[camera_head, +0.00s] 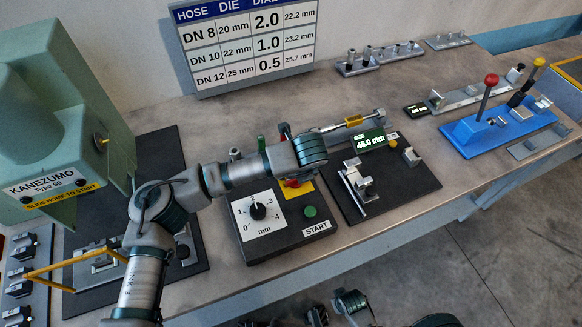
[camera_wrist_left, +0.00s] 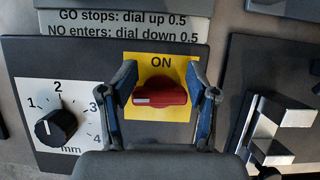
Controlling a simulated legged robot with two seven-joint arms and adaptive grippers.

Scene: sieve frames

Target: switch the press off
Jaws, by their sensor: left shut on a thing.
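The green press (camera_head: 45,120), labelled KANEZUMO Type 60, stands at the far left of the bench. A dark control box (camera_head: 262,245) in front of my left arm carries a dial, a green START button (camera_head: 310,211) and a red switch knob (camera_wrist_left: 160,92) on a yellow plate (camera_wrist_left: 183,68). The plate reads ON above the knob, which lies crosswise with a white mark at its left. My left gripper (camera_wrist_left: 165,97) is shut on the knob, one finger each side. In the head view the arm partly hides it. Dark gripper parts, apparently my right gripper (camera_head: 335,308), show below the bench edge.
A pad right of the box holds a gauge reading 48.0 mm (camera_head: 369,141) and metal clamps (camera_head: 359,185). A blue fixture with a red-knobbed lever (camera_head: 488,81) stands farther right. A hose-die-dial chart (camera_head: 247,42) is behind. A yellow bar (camera_head: 50,287) stands out near the press.

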